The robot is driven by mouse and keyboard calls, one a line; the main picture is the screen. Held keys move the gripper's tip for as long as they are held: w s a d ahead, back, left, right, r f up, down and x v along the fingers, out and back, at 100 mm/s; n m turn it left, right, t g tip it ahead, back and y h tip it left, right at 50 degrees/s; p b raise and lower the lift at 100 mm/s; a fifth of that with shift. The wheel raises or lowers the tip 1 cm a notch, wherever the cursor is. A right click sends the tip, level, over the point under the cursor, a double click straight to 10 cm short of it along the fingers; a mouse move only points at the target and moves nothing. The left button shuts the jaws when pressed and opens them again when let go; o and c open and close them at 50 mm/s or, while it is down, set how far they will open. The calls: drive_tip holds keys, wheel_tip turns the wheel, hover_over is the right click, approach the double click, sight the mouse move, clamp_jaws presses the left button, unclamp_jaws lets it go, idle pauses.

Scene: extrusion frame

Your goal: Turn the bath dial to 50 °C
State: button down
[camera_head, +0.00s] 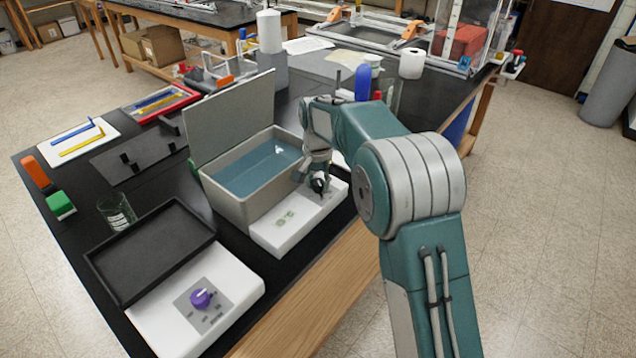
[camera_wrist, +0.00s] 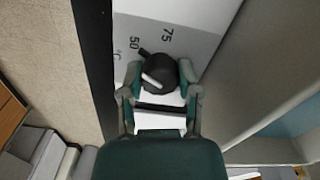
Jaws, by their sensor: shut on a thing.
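The bath (camera_head: 268,165) is an open grey box of bluish water with its lid raised. A white control panel (camera_head: 285,220) runs along its front. The black dial (camera_wrist: 158,70) sits on this panel, between my gripper's fingers. My gripper (camera_wrist: 158,80) is shut on the dial, one finger at each side. The dial's white pointer line (camera_wrist: 151,79) slants toward the left of the wrist view. A dark mark lies beside the printed 50 (camera_wrist: 134,43); 75 (camera_wrist: 166,36) is to its right. In the head view, my gripper (camera_head: 318,176) is over the panel's far end.
A second white unit (camera_head: 150,315) with a purple knob (camera_head: 201,298) and a black tray (camera_head: 150,250) stand at the front left. A glass beaker (camera_head: 117,211) is behind the tray. The wooden table edge (camera_head: 310,305) runs along the front.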

sight(317, 180)
drive_tip(key=shift+w+r, duration=0.1)
drive_tip(key=shift+w, duration=0.05)
drive_tip(key=shift+c, duration=1.5)
unclamp_jaws()
drive_tip(key=shift+a, duration=0.1)
wheel_tip(317, 180, up, 12)
